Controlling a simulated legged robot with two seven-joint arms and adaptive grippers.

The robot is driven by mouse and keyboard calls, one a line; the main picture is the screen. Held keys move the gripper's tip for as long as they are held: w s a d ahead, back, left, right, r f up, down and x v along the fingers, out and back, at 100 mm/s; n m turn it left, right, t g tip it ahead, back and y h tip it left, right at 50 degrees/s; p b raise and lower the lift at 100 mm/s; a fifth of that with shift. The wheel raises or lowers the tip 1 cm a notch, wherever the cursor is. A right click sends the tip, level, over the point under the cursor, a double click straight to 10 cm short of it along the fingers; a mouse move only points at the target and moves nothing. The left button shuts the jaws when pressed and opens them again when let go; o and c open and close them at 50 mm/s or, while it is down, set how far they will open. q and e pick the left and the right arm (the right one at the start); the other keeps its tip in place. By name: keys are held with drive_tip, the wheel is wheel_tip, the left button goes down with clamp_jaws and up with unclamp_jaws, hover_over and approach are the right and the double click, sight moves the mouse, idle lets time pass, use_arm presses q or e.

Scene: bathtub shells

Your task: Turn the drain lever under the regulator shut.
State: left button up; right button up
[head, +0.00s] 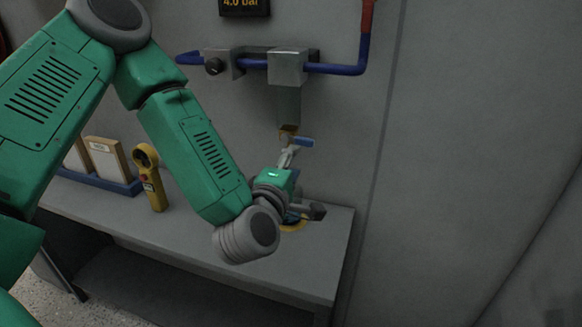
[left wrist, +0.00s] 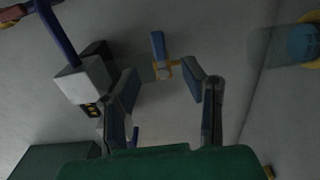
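The regulator (head: 287,66) is a pale metal block on the wall pipe, with a grey bowl (head: 289,105) hanging below it. Under the bowl is a brass fitting with a short blue drain lever (head: 303,141), pointing right in the head view. In the left wrist view the lever (left wrist: 158,45) stands off the brass fitting just beyond the fingertips. My left gripper (head: 288,151) is just below the lever. In the left wrist view my left gripper (left wrist: 160,78) is open, with nothing clearly held between its fingers. My right gripper is not in view.
A grey bench (head: 325,245) runs below, with a yellow handheld device (head: 150,178) and a blue rack (head: 118,186) at left. A blue pipe (head: 340,69) runs along the wall beside the regulator. A display (head: 243,6) hangs above. The wall at right is clear.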

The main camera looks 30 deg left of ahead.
sight(297, 140)
use_arm(q)
drive_tip(key=shift+v, duration=0.8)
drive_tip(key=c, duration=0.5)
drive_tip(key=shift+d+f+n, duration=0.1)
drive_tip(key=shift+f+n, duration=0.3)
clamp_jaws()
wheel_tip(297, 140, down, 9)
drive_tip(key=a+n+t+b, duration=0.1)
drive_tip(key=n+t+b, duration=0.2)
drive_tip(key=n+b, duration=0.85)
drive_tip(key=w+a+r+n+p, duration=0.2)
drive_tip(key=w+r+n+p, duration=0.3)
drive_tip(key=w, duration=0.4)
drive_tip(key=shift+w+r+y+p, duration=0.35)
drive_tip(key=shift+r+p, duration=0.35)
drive_tip(key=shift+r, duration=0.25)
